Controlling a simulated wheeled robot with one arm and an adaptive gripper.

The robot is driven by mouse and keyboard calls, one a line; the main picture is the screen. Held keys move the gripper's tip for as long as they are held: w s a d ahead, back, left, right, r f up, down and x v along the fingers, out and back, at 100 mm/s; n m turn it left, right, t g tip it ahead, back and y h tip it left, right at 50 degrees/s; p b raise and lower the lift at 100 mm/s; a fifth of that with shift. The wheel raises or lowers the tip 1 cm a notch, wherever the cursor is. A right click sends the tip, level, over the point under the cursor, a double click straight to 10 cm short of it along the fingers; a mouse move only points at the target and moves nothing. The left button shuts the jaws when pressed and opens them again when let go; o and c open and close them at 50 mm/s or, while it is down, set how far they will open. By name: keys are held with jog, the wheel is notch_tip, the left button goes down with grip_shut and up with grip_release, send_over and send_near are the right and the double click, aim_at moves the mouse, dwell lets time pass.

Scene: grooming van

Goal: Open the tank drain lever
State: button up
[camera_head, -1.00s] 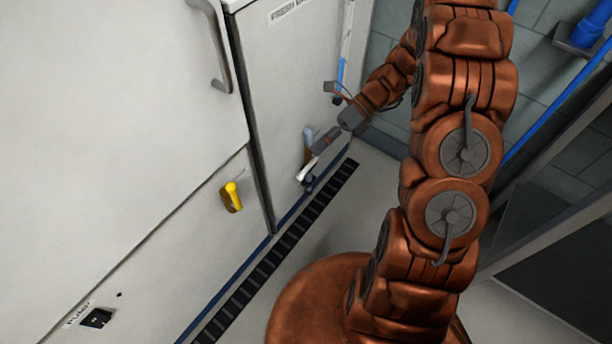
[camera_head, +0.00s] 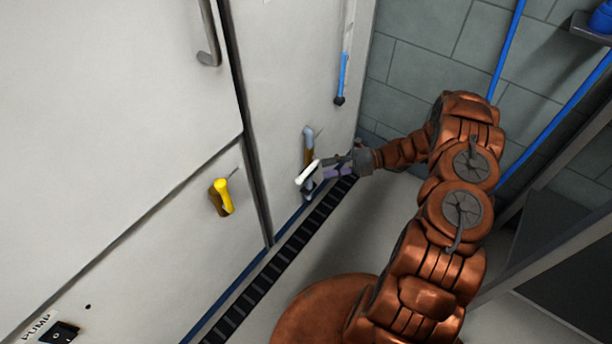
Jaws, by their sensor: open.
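A lever with a white handle (camera_head: 307,173) is mounted low on the right-hand white panel, by a short grey and brown pipe (camera_head: 308,145). A second lever, with a yellow handle (camera_head: 223,196), sits on the left-hand panel. No label by either lever is readable. My gripper (camera_head: 322,172) is open, at the right side of the white-handled lever, close to the panel. Its fingers partly overlap the lever's base in this view, and I cannot tell whether they touch it. The white handle slants up to the right.
A dark slotted floor strip (camera_head: 285,255) runs along the foot of the panels. A grey door handle (camera_head: 208,35) is at the upper left, and a pump switch (camera_head: 62,332) at the lower left. A blue tube (camera_head: 342,75) hangs above my gripper. Open floor lies right of the strip.

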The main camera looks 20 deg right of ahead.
aim_at(309, 173)
jog(key=b+x, duration=0.1)
jog(key=x, duration=0.6)
jog(key=shift+a, duration=0.2)
grip_shut()
dwell(0.5)
